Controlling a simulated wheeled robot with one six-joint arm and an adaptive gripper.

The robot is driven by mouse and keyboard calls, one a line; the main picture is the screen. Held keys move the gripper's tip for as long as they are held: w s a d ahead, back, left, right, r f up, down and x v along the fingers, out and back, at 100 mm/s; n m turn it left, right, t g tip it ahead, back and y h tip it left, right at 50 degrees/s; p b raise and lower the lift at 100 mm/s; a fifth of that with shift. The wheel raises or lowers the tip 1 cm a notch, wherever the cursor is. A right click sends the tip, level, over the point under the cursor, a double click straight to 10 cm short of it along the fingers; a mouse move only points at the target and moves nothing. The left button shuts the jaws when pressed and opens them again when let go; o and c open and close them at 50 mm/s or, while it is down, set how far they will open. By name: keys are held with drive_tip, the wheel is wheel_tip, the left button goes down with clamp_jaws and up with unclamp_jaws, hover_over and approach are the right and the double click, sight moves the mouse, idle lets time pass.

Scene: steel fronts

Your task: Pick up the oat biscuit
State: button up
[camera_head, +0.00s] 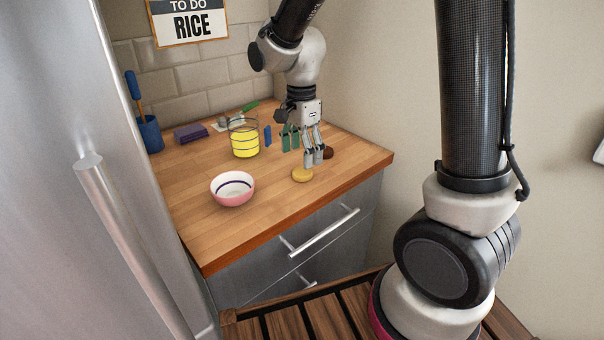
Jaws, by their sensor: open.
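A golden round biscuit (302,174), by its colour the oat biscuit, lies flat on the wooden counter near the front edge. A dark brown round thing (328,153) lies just behind and to the right of it, partly hidden by my gripper. My gripper (301,151) is open, with its fingers pointing down. It is just above and behind the golden biscuit in the picture, and nothing shows between the fingers. I cannot tell the exact height of the fingertips over the counter.
A pink bowl (233,189) stands left of the biscuit. Behind are a glass with yellow contents (244,143), a blue upright piece (268,136), a purple block (190,132) and a blue pot (150,134). The steel fridge door (75,200) bounds the left. Counter between bowl and biscuit is clear.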

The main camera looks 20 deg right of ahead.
sight(302, 171)
wheel_tip(302, 171, down, 5)
drive_tip(key=shift+d+r, duration=0.1)
drive_tip(key=c, duration=0.9)
wheel_tip(302, 171, up, 10)
